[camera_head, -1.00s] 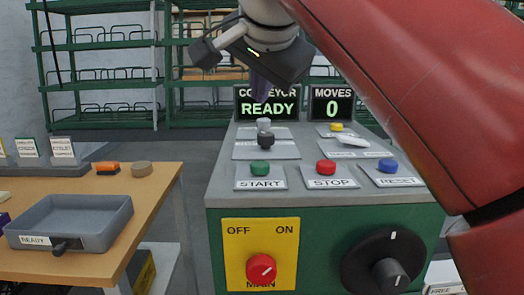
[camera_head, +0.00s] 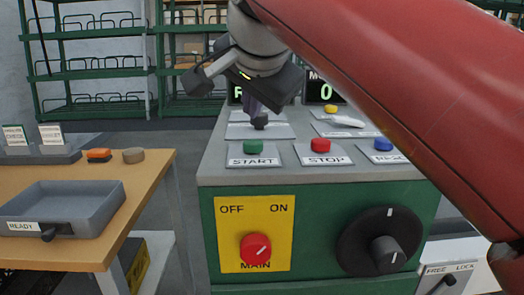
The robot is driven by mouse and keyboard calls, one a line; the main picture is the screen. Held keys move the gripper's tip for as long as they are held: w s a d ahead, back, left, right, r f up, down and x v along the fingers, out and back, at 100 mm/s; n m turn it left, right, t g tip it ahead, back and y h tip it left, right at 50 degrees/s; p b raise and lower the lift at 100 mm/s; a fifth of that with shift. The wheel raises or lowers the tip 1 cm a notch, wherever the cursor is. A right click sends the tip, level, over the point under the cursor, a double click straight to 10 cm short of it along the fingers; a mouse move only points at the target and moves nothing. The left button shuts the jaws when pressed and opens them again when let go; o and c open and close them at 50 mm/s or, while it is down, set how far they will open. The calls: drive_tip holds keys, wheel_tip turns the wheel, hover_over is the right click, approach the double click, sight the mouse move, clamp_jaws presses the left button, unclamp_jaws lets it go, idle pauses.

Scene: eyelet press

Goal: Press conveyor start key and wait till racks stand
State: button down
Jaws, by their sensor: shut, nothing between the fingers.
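The green start key (camera_head: 253,147) sits on its START plate (camera_head: 253,160) at the front left of the sloped console top (camera_head: 275,179). My gripper (camera_head: 258,113) is above the console, behind the start key in the picture. Its dark fingers are together and empty, near a black knob (camera_head: 260,123); I cannot tell if they touch it. The conveyor display (camera_head: 236,92) is mostly hidden by my gripper, with only an R showing. The moves display (camera_head: 327,90) reads 0 and is partly covered.
A red stop key (camera_head: 320,145) and a blue reset key (camera_head: 383,144) stand right of the start key. The red main knob (camera_head: 255,249) and a black dial (camera_head: 387,243) are on the front. A grey READY tray (camera_head: 95,208) lies on the wooden table. Green racks (camera_head: 93,66) stand behind.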

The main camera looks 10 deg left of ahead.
sight(253, 144)
drive_tip(key=shift+f+b, duration=0.75)
drive_tip(key=shift+f, duration=0.5)
idle(1.1)
drive_tip(key=shift+f+b, duration=0.4)
